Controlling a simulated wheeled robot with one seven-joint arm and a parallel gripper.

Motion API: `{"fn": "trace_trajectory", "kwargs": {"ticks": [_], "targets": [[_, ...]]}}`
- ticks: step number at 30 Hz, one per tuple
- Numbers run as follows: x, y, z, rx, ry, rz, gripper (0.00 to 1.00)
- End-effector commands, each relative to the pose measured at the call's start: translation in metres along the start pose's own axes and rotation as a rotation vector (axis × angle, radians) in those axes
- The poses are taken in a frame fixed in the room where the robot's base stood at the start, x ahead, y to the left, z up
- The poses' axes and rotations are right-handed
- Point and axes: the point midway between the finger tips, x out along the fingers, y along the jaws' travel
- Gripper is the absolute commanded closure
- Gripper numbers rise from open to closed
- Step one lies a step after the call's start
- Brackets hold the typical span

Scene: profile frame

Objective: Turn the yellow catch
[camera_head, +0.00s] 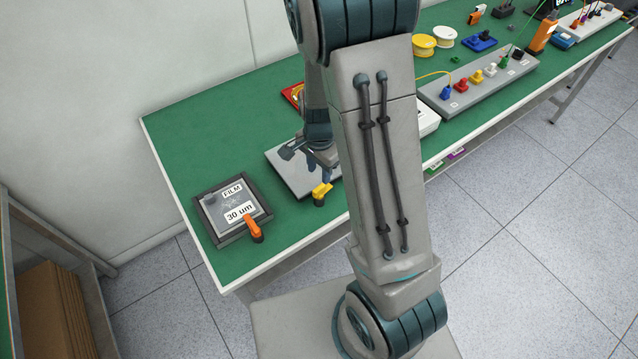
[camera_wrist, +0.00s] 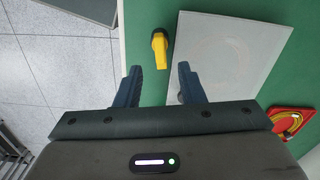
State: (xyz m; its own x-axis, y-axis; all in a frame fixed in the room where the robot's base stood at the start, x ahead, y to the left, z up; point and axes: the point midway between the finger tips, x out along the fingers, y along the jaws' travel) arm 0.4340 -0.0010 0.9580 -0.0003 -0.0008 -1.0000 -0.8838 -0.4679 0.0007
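The yellow catch (camera_head: 321,193) sits on the green table beside the near edge of a flat grey plate (camera_head: 290,176). In the wrist view the catch (camera_wrist: 160,48) has a yellow lever on a dark base, next to the pale plate (camera_wrist: 232,52). My gripper (camera_wrist: 158,77) is open and empty. Its two dark fingertips stand apart, with the catch beyond them and roughly in line with the gap between them. In the head view my gripper is above the plate and partly hidden by my arm.
A dark square frame (camera_head: 207,231) labelled "FILM" and "30 um", with an orange catch (camera_head: 253,229), lies to the left. A red tray (camera_wrist: 291,120) with a yellow ring is at the right of the wrist view. Spools (camera_head: 424,45) and a connector strip (camera_head: 475,85) are further along the table (camera_head: 180,140).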

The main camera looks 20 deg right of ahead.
Motion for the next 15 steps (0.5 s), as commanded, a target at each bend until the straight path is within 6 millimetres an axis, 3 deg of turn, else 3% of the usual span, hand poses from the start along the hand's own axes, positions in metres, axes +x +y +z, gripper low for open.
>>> {"fn": "trace_trajectory", "kwargs": {"ticks": [7,15], "targets": [[0.043,0.001,0.0,0.001,-0.002,0.004,0.65],[0.068,0.0,0.0,-0.002,-0.001,0.001,0.65]]}}
